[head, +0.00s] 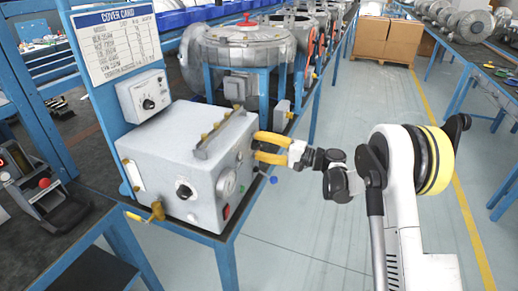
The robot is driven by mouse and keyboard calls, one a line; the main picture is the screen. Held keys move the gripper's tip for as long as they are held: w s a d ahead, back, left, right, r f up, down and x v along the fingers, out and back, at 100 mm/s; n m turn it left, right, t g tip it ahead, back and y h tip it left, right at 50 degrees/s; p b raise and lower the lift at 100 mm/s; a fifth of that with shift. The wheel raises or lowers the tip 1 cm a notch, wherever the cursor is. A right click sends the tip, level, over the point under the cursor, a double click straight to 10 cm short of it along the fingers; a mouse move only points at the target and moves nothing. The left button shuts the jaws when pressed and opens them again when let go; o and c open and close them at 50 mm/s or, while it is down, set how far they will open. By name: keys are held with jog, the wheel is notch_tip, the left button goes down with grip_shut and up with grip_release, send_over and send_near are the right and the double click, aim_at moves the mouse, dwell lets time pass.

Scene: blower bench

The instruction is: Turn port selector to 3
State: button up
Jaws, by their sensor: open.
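A pale grey box (160,150) stands on the bench, with several controls on its faces. A black-and-white rotary knob (185,190) is on its front face. A smaller box (140,97) above and behind it carries another round dial (148,103). I cannot tell which of these is the port selector, and no port numbers are readable.
The box also has a round gauge (226,183), a red button (227,212) and a brass crank (152,213). Brass fittings line a rail (225,133) on top. A cover card (115,43) stands behind. A large drum-shaped housing (245,45) is farther back. The aisle floor (310,230) is clear.

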grip_shut()
jog(key=shift+m, duration=0.4)
jog(key=m, duration=0.3)
jog(key=shift+m, duration=0.3)
jog(key=m, duration=0.4)
jog(key=shift+m, duration=0.3)
jog(key=m, duration=0.8)
jog(key=shift+m, duration=0.6)
